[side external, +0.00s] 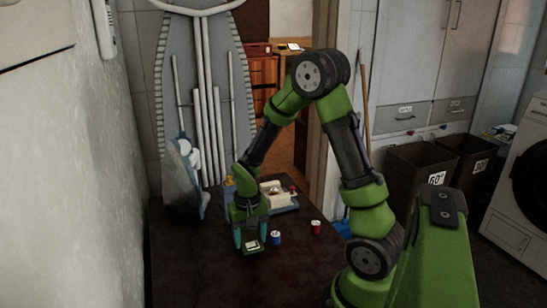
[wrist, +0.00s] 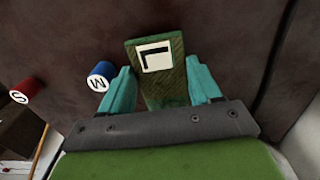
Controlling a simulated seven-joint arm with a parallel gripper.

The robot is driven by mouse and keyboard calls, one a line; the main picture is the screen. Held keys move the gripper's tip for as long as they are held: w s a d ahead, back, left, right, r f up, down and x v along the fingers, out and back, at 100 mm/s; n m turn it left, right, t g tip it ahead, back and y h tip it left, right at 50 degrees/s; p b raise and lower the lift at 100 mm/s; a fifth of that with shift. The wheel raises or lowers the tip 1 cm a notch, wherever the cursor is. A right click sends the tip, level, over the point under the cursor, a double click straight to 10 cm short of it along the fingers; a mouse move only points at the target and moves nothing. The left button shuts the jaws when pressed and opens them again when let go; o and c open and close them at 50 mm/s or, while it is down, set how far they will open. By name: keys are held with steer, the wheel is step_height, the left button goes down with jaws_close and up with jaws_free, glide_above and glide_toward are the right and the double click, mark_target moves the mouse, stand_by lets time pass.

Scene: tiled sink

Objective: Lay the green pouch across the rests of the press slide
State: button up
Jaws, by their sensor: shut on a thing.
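The green pouch (side external: 259,249) has a white label with a black L-shaped mark. It shows large in the wrist view (wrist: 176,82), between the two teal fingers. My gripper (side external: 252,243) is shut on the pouch, low over the dark tabletop; whether the pouch touches the table I cannot tell. A device with a cream top and blue-grey base, apparently the press (side external: 281,201), stands behind my gripper, toward the back of the table. My arm hides part of it, and its slide rests cannot be made out. The press is not in the wrist view.
A blue cylinder (side external: 276,238) marked M and a red cylinder (side external: 316,227) marked S stand right of my gripper. The dark tabletop (side external: 190,270) is clear at the front left.

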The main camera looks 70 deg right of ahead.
steer(key=shift+f, duration=0.75)
steer(key=shift+f, duration=0.15)
steer(key=o, duration=1.1)
steer(key=shift+o, duration=0.2)
